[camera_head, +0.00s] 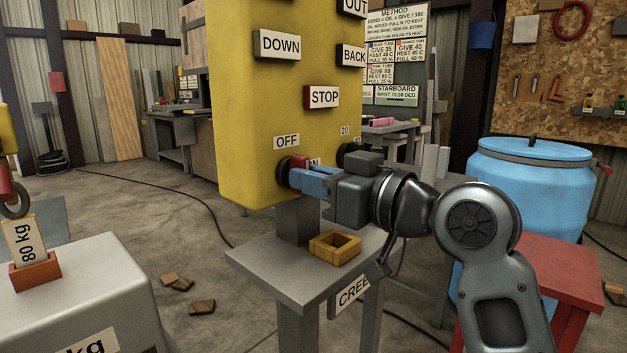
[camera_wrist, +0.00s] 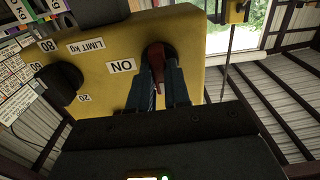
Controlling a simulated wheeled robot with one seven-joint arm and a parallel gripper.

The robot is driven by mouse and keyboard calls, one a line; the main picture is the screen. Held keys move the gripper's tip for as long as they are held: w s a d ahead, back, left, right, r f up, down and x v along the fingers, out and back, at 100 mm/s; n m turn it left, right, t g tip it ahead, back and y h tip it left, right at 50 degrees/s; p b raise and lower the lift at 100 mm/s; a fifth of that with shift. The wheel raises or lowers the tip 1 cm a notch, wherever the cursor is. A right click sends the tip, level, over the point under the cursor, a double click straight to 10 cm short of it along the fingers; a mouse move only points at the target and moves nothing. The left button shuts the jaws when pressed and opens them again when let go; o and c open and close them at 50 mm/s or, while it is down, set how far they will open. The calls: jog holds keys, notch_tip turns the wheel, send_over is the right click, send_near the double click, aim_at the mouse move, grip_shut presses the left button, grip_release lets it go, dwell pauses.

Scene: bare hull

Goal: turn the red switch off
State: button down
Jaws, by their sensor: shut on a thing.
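The red switch (camera_head: 298,162) is a red handle on a round black base, low on the front of the yellow control box (camera_head: 262,110). An OFF label (camera_head: 286,141) is above and left of it; an ON label, partly hidden by my gripper, is to its right. In the wrist view the red handle (camera_wrist: 157,55) shows between my blue fingers beside the ON label (camera_wrist: 122,66). My gripper (camera_head: 300,176) is shut on the handle, also in the wrist view (camera_wrist: 162,85). The handle's exact angle is hard to tell.
A black dial (camera_head: 347,152) with a LIMIT kg label (camera_wrist: 88,45) is right of the switch, close to my gripper. A STOP button (camera_head: 322,97) is above. A grey stand (camera_head: 300,265) with a small wooden tray (camera_head: 335,248) is below. A blue barrel (camera_head: 530,190) stands right.

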jog(key=shift+f, duration=0.1)
jog(key=c, duration=1.1)
grip_release()
jog(key=shift+v, duration=3.9)
